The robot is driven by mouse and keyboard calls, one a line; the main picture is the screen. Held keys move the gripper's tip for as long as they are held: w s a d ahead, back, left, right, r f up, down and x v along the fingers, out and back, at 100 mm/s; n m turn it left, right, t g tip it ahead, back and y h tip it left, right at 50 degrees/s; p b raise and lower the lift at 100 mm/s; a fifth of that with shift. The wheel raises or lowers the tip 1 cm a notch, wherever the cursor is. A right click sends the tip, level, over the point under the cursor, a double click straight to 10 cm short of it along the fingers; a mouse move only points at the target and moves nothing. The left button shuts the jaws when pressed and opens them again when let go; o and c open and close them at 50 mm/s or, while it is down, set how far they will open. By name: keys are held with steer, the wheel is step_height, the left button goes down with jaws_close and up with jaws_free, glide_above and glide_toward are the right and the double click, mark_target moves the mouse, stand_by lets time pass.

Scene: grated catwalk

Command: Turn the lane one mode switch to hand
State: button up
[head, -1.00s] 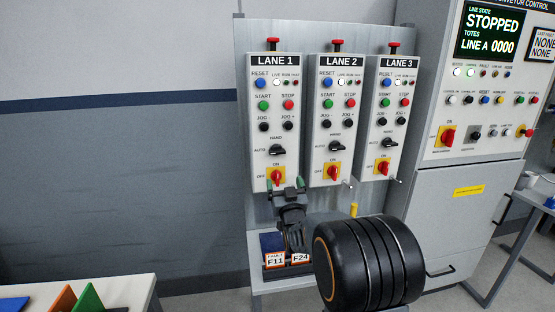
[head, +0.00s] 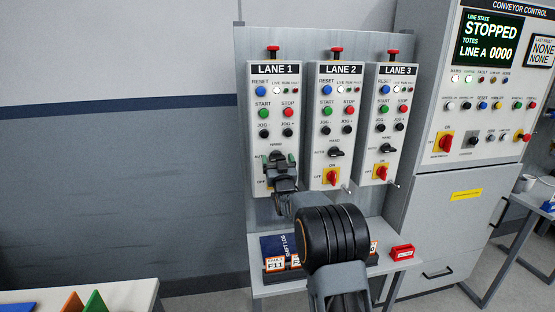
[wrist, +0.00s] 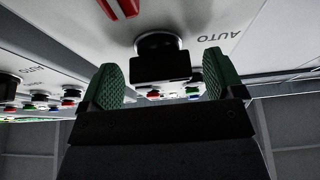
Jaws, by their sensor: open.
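The lane 1 panel (head: 276,100) is the leftmost of three tall grey boxes. Its black mode switch (wrist: 160,58) shows in the wrist view between my green fingertips, with the AUTO label to its right, upside down. My gripper (head: 278,163) is open in front of the lower part of this panel. The HAND label still shows just above. In the wrist view my gripper (wrist: 162,72) has a finger on each side of the knob, and contact is unclear. The red rotary switch below is hidden in the head view.
The lane 2 panel (head: 334,105) and lane 3 panel (head: 384,100) stand close on the right, with similar switches. A shelf below holds a dark blue shift log (head: 270,245), fault cards and a red box (head: 402,252). The wall left is clear.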

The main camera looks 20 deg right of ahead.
steer(key=shift+w+r, duration=0.1)
steer(key=shift+w, duration=0.05)
steer(key=shift+c, duration=0.5)
steer(key=c, duration=0.8)
